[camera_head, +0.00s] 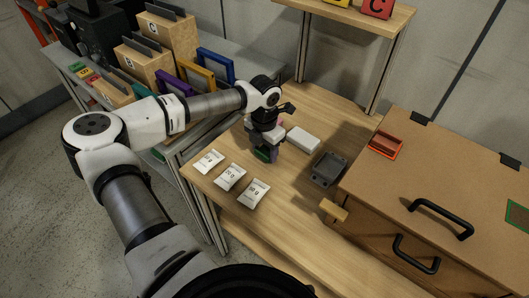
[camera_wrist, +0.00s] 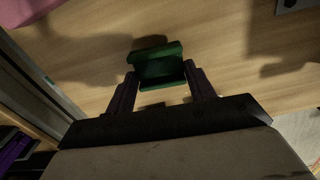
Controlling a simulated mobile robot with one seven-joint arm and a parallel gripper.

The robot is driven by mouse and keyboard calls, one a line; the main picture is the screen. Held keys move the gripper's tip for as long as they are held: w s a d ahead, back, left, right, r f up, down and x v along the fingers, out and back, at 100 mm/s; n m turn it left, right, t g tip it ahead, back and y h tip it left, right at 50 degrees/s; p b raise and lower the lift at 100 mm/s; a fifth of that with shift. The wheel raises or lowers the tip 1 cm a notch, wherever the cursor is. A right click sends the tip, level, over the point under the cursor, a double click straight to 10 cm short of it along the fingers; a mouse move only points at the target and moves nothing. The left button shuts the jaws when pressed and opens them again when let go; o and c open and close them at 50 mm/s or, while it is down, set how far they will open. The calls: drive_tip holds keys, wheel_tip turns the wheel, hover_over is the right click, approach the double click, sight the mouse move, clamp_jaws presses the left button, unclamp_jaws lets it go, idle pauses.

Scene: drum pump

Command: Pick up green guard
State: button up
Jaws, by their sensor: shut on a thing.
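The green guard (camera_wrist: 160,68) is a small green channel-shaped piece. In the wrist view it sits between the two purple-dark fingers of my gripper (camera_wrist: 162,88), which are shut on it. In the head view my gripper (camera_head: 265,150) points down over the wooden table, left of the middle. There the green guard (camera_head: 263,155) shows only as a small green patch at the fingertips, mostly hidden by the gripper. I cannot tell whether it touches the table.
Several labelled white packets (camera_head: 230,177) lie left and front of my gripper. A white box (camera_head: 303,139) and a grey tray (camera_head: 328,168) lie to the right. A wooden cabinet (camera_head: 450,160) with black handles bears an orange-red tray (camera_head: 385,145). A shelf with colored frames (camera_head: 198,73) stands left.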

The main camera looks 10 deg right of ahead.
wheel_tip(320, 180, up, 18)
drive_tip(key=b, duration=0.3)
drive_tip(key=shift+r, duration=0.25)
drive_tip(key=shift+r, duration=0.1)
